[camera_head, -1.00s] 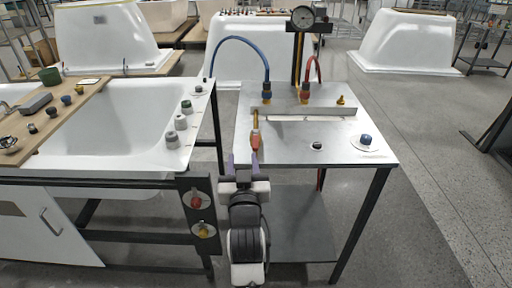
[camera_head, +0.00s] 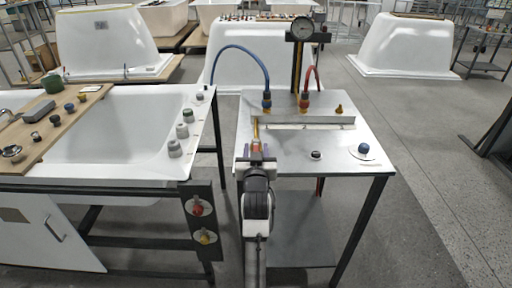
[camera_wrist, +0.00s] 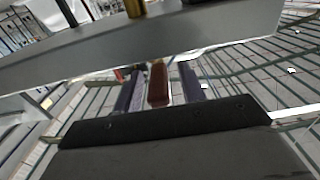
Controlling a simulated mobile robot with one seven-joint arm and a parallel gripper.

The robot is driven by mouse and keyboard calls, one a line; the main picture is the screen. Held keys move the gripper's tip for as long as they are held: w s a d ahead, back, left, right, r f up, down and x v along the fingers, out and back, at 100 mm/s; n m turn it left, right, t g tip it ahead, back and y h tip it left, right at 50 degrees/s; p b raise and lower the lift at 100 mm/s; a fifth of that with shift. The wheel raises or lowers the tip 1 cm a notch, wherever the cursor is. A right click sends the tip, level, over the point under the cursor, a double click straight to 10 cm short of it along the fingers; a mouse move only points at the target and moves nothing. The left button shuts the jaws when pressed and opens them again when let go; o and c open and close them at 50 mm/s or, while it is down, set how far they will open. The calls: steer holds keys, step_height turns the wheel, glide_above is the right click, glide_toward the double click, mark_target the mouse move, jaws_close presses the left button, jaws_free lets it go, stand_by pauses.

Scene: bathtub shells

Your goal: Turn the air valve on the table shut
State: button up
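The table (camera_head: 290,168) has a metal manifold bar (camera_head: 312,118) along its back. A brass stem with a red lever handle (camera_head: 256,146), which looks like the air valve, extends forward from the bar's left end. My gripper (camera_head: 257,157) is at this handle and partly hides it in the head view. In the wrist view, the red-brown handle (camera_wrist: 158,84) stands between my two purple fingers (camera_wrist: 160,88), with a visible gap on each side. My gripper is open around the handle and does not appear to press on it.
A black knob (camera_head: 315,155) and a blue knob (camera_head: 363,149) sit on the table's right half. A bathtub (camera_head: 120,135) stands left.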

steer(key=shift+w, duration=0.3)
jaws_close()
steer(key=shift+d, duration=0.1)
stand_by(0.4)
steer(key=shift+d+f+n+y+b, duration=0.1)
steer(key=shift+d+n+y+b, duration=0.15)
steer(key=shift+n+y+b, duration=0.4)
steer(key=shift+d+f+n+y+b, duration=0.1)
steer(key=shift+d+n+y, duration=0.2)
steer(key=shift+y, duration=0.65)
steer(key=n+y+b, duration=0.1)
steer(key=b, duration=0.1)
steer(key=n+g+y+b, duration=0.1)
steer(key=y+b, duration=0.1)
steer(key=d+n+g+y+b, duration=0.1)
steer(key=y, duration=0.1)
steer(key=shift+w+d+f+n+b, duration=0.1)
steer(key=shift+w+n+b, duration=0.2)
steer(key=shift+b, duration=0.1)
steer(key=n+g+y+b, duration=0.2)
steer(key=y+b, duration=0.1)
steer(key=d+n+g+y+b, duration=0.1)
steer(key=shift+w+r, duration=0.25)
steer(key=shift+w, duration=0.15)
steer(key=shift+n+y, duration=0.35)
steer(key=shift+y, duration=0.05)
